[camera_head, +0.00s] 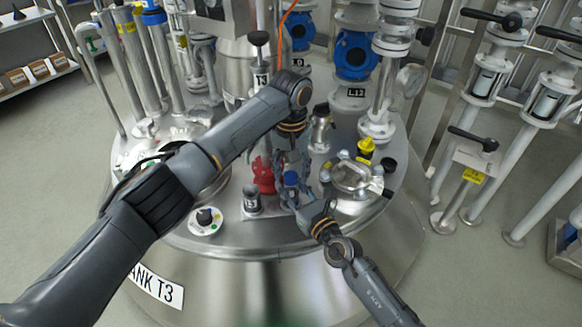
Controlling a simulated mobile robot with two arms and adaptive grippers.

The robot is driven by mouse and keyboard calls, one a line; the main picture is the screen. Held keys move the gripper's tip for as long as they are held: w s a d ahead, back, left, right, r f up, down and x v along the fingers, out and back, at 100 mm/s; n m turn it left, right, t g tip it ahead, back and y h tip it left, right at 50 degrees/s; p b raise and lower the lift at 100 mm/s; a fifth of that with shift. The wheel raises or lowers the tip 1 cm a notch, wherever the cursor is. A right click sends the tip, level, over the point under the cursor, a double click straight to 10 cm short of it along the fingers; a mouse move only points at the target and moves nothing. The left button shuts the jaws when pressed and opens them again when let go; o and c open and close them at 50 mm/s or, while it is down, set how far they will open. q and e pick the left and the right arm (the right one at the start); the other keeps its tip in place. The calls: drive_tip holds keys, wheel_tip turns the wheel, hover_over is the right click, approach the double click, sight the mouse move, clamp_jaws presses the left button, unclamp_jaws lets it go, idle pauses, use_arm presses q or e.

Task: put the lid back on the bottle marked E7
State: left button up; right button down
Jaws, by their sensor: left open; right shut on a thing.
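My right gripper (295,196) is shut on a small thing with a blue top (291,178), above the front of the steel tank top. The gripper's fingers hide its lower part, so I cannot tell whether it is a lid alone or a capped bottle. My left gripper (289,164) is open and points down, close above and behind the blue top. A small grey metal bottle (252,201) with a dark top and a label stands just left of my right gripper. A larger metal bottle (320,130) with a black top stands behind. I cannot read E7 on any of them.
A red fitting (263,176) stands close left of the grippers. A round white plate with a black knob (206,219) lies front left. A clamped hatch (357,176) and yellow fitting (366,149) stand right. Pipes and blue flanges (354,55) crowd the back.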

use_arm(q)
clamp_jaws()
drive_tip(key=shift+m, duration=1)
drive_tip(key=shift+o, duration=0.7)
unclamp_jaws()
wheel_tip(320, 180, up, 12)
use_arm(e)
drive_tip(key=c, duration=0.8)
unclamp_jaws()
